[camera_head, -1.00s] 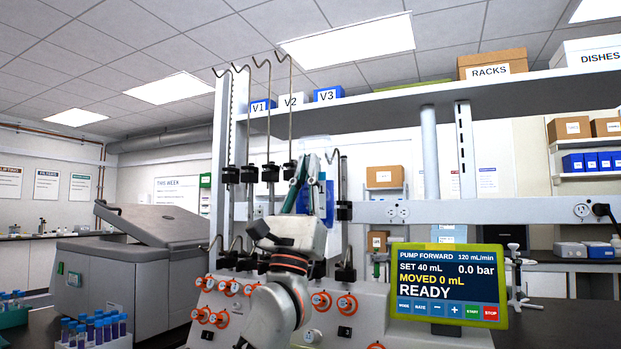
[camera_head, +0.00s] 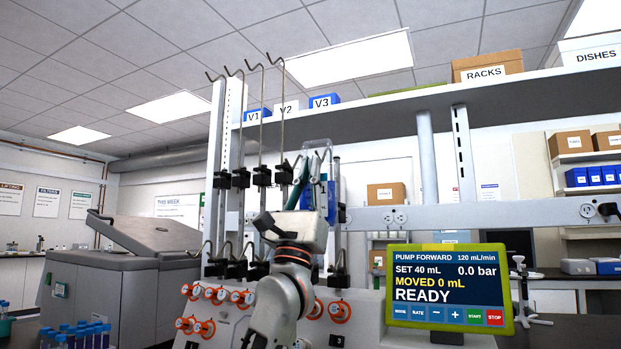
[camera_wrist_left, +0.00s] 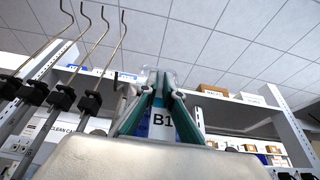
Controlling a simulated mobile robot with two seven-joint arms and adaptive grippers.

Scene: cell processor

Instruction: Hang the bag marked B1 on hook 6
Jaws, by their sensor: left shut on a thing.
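My left gripper (camera_head: 309,170) is shut on the bag marked B1 (camera_head: 331,188), a clear pouch with blue showing, held upright in front of the hook rack. In the left wrist view the teal fingers (camera_wrist_left: 158,103) close around the bag, and its white B1 label (camera_wrist_left: 162,123) shows between them. Several tall hooks (camera_head: 283,105) rise to the left of the gripper, from black clamps. A shorter hook's post (camera_head: 338,240) stands behind and below the bag; its upper end is hidden there. I cannot read hook numbers, so I cannot tell which is hook 6. My right gripper is not in view.
A shelf (camera_head: 400,108) with labelled boxes runs above and behind the rack. Low hooks (camera_head: 249,248) and orange knobs (camera_head: 243,299) sit below, on the machine's front. The pump screen (camera_head: 449,288) stands at right. A grey rail (camera_head: 480,213) crosses behind.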

